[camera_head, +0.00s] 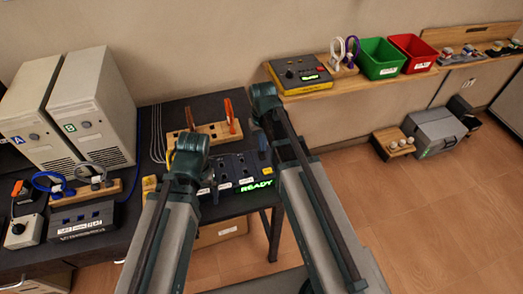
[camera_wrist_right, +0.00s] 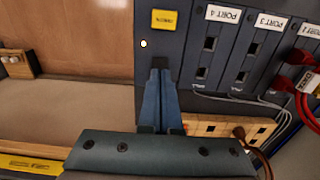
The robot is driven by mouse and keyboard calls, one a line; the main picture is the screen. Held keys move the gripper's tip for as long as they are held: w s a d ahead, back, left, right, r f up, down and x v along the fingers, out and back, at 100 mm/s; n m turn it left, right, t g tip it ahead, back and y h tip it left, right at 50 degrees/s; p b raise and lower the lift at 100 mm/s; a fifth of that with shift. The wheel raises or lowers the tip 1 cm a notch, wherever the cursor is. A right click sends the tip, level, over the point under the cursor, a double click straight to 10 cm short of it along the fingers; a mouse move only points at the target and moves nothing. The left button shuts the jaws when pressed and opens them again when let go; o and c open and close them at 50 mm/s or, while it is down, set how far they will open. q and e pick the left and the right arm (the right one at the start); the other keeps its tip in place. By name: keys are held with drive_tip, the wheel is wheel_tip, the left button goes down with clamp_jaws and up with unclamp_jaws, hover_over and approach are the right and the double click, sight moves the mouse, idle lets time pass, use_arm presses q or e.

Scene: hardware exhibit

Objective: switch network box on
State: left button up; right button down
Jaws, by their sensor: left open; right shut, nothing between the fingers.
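The network box (camera_head: 232,172) is a dark panel on the black table, partly hidden behind my arms in the head view. It has white-labelled ports and a lit green READY sign (camera_head: 257,186). In the right wrist view the box (camera_wrist_right: 210,75) appears upside down, with PORT 3 and PORT 4 labels, a yellow label (camera_wrist_right: 165,20) and a small lit lamp (camera_wrist_right: 143,44). My right gripper (camera_wrist_right: 160,75) is shut and empty, its tips at a small dark part below the yellow label; contact is unclear. My left gripper's fingers cannot be made out behind its arm.
Red plugs (camera_wrist_right: 287,83) with cables sit near the ports. A wooden rack with orange pieces (camera_head: 229,112) stands behind the box. White towers (camera_head: 92,115) and a smaller dark box (camera_head: 80,222) are at left. A wall shelf holds a yellow device (camera_head: 301,76) and bins.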

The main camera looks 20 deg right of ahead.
sight(262, 157)
use_arm(q)
wheel_tip(262, 157, up, 3)
drive_tip(key=p, duration=0.2)
drive_tip(key=shift+r+p, duration=0.2)
drive_tip(key=shift+p, duration=0.2)
use_arm(e)
wheel_tip(262, 157, up, 3)
drive_tip(key=shift+r, duration=0.2)
